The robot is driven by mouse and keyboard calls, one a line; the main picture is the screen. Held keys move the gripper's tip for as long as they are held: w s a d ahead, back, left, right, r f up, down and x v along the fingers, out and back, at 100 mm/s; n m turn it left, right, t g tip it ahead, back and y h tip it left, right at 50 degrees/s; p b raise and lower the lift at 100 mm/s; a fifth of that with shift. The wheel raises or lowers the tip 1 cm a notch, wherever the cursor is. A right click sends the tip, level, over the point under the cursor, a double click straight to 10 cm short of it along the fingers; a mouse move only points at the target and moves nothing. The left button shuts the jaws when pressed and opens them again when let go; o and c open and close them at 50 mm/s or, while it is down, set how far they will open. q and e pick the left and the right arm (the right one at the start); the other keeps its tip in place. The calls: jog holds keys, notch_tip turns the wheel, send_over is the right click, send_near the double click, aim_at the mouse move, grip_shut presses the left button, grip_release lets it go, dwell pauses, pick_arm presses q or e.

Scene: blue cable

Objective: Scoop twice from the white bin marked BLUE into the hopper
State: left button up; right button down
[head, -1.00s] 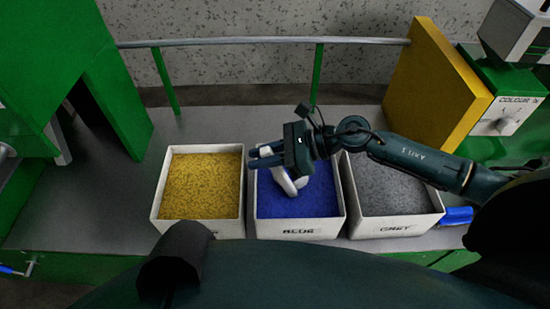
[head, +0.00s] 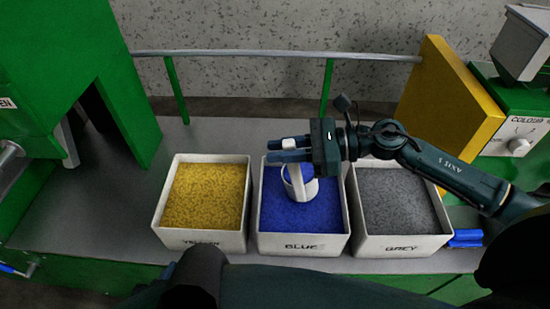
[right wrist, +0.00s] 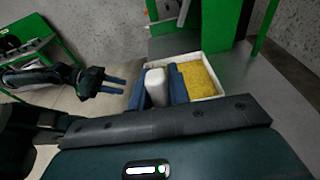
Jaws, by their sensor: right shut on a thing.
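The white bin marked BLUE (head: 302,245) stands in the middle of a row of bins and holds blue granules. My right gripper (head: 288,150) is above this bin, shut on the handle of a white scoop (head: 306,187). The scoop's cup hangs upright over the bin with blue inside it; whether it touches the granules is unclear. The handle (right wrist: 157,87) shows between the fingers in the right wrist view. A grey hopper (head: 522,45) sits atop a green machine at the top right. My left gripper (right wrist: 115,85) shows in the right wrist view, its fingers apart and empty.
A bin of yellow granules (head: 200,243) stands left of the blue one, and a grey one (head: 402,248) stands right. A yellow panel (head: 445,100) rises between the bins and the hopper machine. A rail (head: 270,54) runs behind. Bare counter lies behind the bins.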

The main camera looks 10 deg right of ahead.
jog(key=shift+s+d+r+y, duration=0.1)
jog(key=shift+d+r+y, duration=0.2)
jog(key=shift+r, duration=0.35)
jog(key=shift+s+d+r+y, duration=0.1)
jog(key=shift+d+r, duration=0.25)
jog(key=shift+r, duration=0.25)
notch_tip(320, 180, up, 8)
jog(key=d+y+b, duration=0.1)
jog(key=d, duration=0.1)
jog(key=shift+s+d+t, duration=0.3)
jog(key=shift+s+d, duration=0.05)
jog(key=shift+s, duration=0.05)
